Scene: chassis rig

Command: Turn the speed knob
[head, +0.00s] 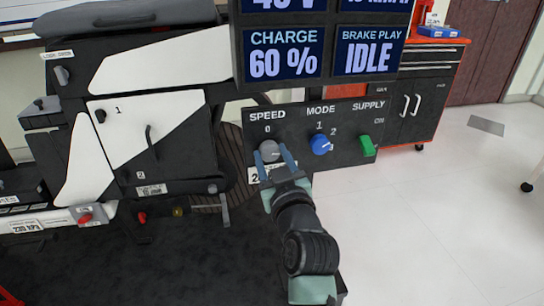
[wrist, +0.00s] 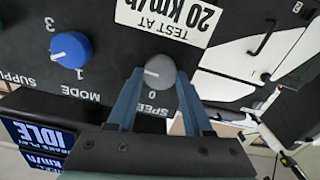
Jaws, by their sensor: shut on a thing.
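The grey round speed knob (head: 269,150) sits on the dark control panel (head: 292,118) under the label SPEED with a 0 above it. It also shows in the wrist view (wrist: 160,67), upside down, with a white pointer mark aimed to the left there. My gripper (head: 271,156) reaches up to the panel from below. Its two blue fingers are shut on the knob, one on each side, as the wrist view shows too (wrist: 159,77). The fingers cover parts of the knob's sides.
A blue mode knob (head: 321,145) and a green supply switch (head: 367,146) are on the same panel. A display (head: 325,42) above reads CHARGE 60 % and BRAKE PLAY IDLE. A label reading TEST AT 20 km/h (wrist: 172,18) is below the speed knob. Open floor lies at the right.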

